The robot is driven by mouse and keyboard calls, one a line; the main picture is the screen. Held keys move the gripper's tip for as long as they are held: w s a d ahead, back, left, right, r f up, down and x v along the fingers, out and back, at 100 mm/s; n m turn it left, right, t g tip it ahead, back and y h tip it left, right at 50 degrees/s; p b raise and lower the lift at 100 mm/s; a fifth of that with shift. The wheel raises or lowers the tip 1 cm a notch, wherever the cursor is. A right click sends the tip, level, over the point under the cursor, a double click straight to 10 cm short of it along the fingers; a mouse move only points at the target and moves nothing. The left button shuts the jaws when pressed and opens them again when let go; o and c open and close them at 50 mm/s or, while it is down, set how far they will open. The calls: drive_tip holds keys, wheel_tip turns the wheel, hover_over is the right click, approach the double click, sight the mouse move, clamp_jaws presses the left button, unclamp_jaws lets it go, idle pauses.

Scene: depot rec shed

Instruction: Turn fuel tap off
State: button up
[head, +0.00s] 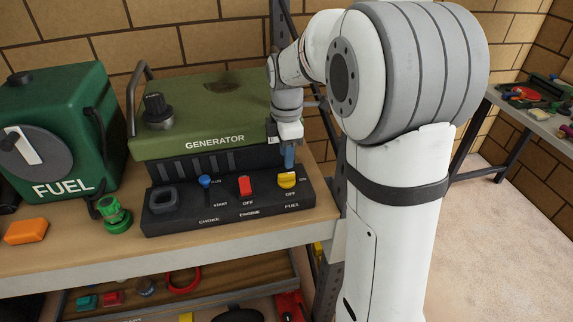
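The green generator (205,112) stands on the bench with a black control panel (225,215) along its front. A yellow fuel tap (287,180) sits at the panel's right end, above the word FUEL. Small OFF and ON marks lie by it; its handle looks roughly sideways, toward the ON mark at its right. My gripper (289,158) points down just above the tap, with its blue-grey tips close to it. I cannot tell whether they touch it, or whether the fingers are apart or together.
A blue choke lever (205,181) and a red engine switch (245,185) are left of the tap. A green tank (75,125) marked FUEL, with a white-handled dial, stands left. An orange block (26,231) and a green fitting (115,214) lie on the bench. A dark rack post rises at right.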

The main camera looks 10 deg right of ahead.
sight(287, 174)
wheel_tip(287, 174, down, 6)
drive_tip(key=shift+r+p, duration=0.1)
drive_tip(key=shift+p, duration=0.2)
drive_tip(key=shift+c, duration=0.3)
clamp_jaws()
drive_tip(key=shift+d, duration=0.1)
